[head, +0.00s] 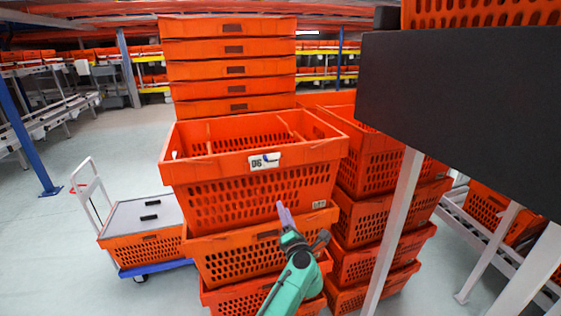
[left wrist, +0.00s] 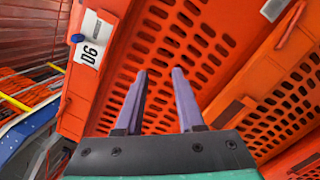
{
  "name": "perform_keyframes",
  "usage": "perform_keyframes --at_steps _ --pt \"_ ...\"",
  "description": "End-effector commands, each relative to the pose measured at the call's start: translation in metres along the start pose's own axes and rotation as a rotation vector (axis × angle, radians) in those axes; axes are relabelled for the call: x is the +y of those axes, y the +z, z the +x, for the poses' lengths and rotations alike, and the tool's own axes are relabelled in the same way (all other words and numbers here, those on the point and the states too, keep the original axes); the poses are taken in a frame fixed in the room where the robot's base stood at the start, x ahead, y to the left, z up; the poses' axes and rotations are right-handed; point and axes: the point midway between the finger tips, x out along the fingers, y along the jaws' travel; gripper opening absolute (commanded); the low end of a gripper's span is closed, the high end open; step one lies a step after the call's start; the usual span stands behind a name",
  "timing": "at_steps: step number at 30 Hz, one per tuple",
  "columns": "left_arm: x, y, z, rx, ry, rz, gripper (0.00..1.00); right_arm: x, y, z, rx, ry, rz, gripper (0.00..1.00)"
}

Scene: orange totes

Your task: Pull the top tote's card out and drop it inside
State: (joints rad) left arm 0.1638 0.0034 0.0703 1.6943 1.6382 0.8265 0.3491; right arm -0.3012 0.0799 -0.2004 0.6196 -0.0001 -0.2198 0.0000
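The top tote (head: 250,190) is an orange perforated tote with a divided, open top, at the top of the near stack. Its white card (head: 265,161), marked D6, sits at the front rim with a small blue spot on it. The card also shows in the left wrist view (left wrist: 92,42), at upper left, upright on the tote's rim. My left gripper (head: 282,213) is in front of the tote's front wall, below the card. In the left wrist view its two purple fingers (left wrist: 159,74) are apart with nothing between them. My right gripper is not in view.
More orange totes (head: 250,258) are stacked below. A taller stack (head: 230,70) stands behind, and other stacks (head: 385,215) stand at right. A dark panel (head: 460,110) on pale posts fills the upper right. A trolley (head: 145,215) is at left, with open floor beyond.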

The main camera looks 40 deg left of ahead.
Motion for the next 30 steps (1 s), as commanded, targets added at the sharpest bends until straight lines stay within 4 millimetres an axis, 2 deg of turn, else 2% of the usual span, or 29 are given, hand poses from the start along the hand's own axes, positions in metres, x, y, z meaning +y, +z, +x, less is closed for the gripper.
perform_keyframes --at_steps 1,3,5,7,12,24,30 --pt "0.057 0.028 0.013 0.09 0.021 -0.228 0.38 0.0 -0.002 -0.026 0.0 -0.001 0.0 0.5" --pt "0.105 0.049 0.017 0.209 0.001 -0.545 0.38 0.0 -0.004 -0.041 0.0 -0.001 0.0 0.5" --pt "0.131 0.065 0.015 0.274 -0.036 -0.747 0.38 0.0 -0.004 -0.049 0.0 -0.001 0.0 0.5" --pt "0.146 0.076 0.01 0.316 -0.077 -0.888 0.38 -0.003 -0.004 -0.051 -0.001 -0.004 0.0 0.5" --pt "0.147 0.079 0.012 0.336 -0.106 -0.958 0.38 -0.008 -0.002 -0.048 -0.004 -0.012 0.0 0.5" --pt "0.134 0.066 0.062 0.333 -0.105 -0.951 0.38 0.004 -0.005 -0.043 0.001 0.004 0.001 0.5" --pt "0.132 0.064 0.072 0.334 -0.104 -0.952 0.38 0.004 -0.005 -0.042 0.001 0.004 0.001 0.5"
